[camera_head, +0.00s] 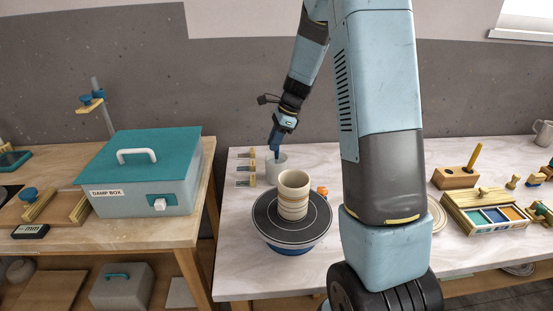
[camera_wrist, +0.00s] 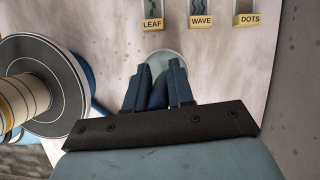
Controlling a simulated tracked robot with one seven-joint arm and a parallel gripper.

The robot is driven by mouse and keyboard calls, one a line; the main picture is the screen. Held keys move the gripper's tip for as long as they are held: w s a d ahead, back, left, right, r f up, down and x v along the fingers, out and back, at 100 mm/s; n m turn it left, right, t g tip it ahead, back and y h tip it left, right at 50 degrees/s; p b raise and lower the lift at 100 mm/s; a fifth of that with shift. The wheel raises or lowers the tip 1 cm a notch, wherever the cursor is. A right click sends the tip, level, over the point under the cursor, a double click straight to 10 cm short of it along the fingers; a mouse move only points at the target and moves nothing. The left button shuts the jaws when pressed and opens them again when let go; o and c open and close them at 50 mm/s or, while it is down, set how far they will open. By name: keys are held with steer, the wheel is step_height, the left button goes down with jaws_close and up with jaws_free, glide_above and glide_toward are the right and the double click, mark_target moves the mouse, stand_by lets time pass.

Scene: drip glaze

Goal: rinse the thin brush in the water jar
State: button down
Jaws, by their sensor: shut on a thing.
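The water jar (camera_head: 276,168) is a pale, translucent round vessel on the right-hand table, behind the banding wheel. In the wrist view its pale round rim (camera_wrist: 168,56) shows just beyond my fingertips. My gripper (camera_head: 275,150) points down over the jar, with its blue fingers at or just inside the jar's mouth; I cannot tell how deep. In the wrist view the fingers (camera_wrist: 160,80) are close together, shut on the thin brush. The brush itself is hidden by the fingers and jar, so I cannot see whether its tip is in water.
A striped cup (camera_head: 293,190) stands on the dark banding wheel (camera_head: 318,222), close in front of the jar. Labelled sample tiles (camera_wrist: 201,20) lie beside the jar. A glaze box (camera_head: 487,212) and wooden brush block (camera_head: 455,179) stand at right. A teal-lidded damp box (camera_head: 150,190) is on the left table.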

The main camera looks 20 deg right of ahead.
steer(key=shift+r, duration=0.15)
steer(key=shift+r, duration=3.8)
steer(key=shift+r, duration=0.1)
steer(key=shift+r, duration=1.9)
